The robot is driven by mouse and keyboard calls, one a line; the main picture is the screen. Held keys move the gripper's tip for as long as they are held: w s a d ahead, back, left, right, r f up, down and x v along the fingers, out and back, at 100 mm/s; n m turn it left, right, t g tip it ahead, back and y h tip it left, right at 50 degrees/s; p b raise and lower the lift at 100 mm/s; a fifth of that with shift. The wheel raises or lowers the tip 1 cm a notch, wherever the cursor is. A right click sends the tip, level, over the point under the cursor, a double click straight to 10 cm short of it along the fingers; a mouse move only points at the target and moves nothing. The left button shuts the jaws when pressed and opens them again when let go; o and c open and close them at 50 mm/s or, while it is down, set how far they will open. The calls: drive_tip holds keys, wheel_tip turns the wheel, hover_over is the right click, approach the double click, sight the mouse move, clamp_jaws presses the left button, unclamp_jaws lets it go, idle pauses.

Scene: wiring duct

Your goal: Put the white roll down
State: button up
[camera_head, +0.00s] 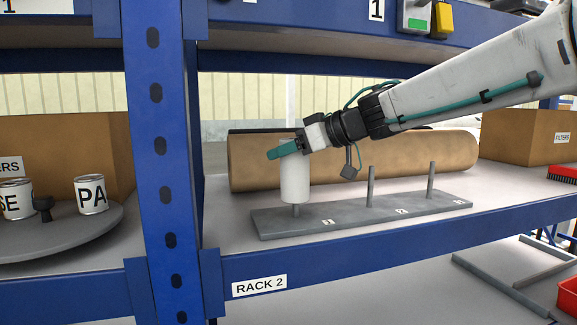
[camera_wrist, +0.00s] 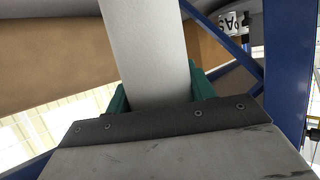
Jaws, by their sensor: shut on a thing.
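The white roll (camera_head: 295,184) is upright in the head view, over the peg marked 1 at the left end of the grey peg board (camera_head: 350,214). A short piece of that peg shows below the roll, so the roll's lower end is above the board. My gripper (camera_head: 287,149) is shut on the roll near its top. In the wrist view the white roll (camera_wrist: 147,50) stands between my green fingers (camera_wrist: 158,95). The pegs marked 2 (camera_head: 371,187) and 3 (camera_head: 431,180) are bare. Whether the peg goes inside the roll is hidden.
A large brown roll (camera_head: 400,155) lies behind the board. A blue rack post (camera_head: 160,150) stands to the left, with a turntable (camera_head: 60,230) of cans beyond it. A brown box (camera_head: 525,135) and a red brush (camera_head: 562,174) are at the right. A shelf is overhead.

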sight(289, 165)
wheel_tip(289, 165, down, 4)
drive_tip(key=shift+r, duration=0.25)
drive_tip(key=o, duration=1.2)
drive_tip(key=shift+r, duration=0.1)
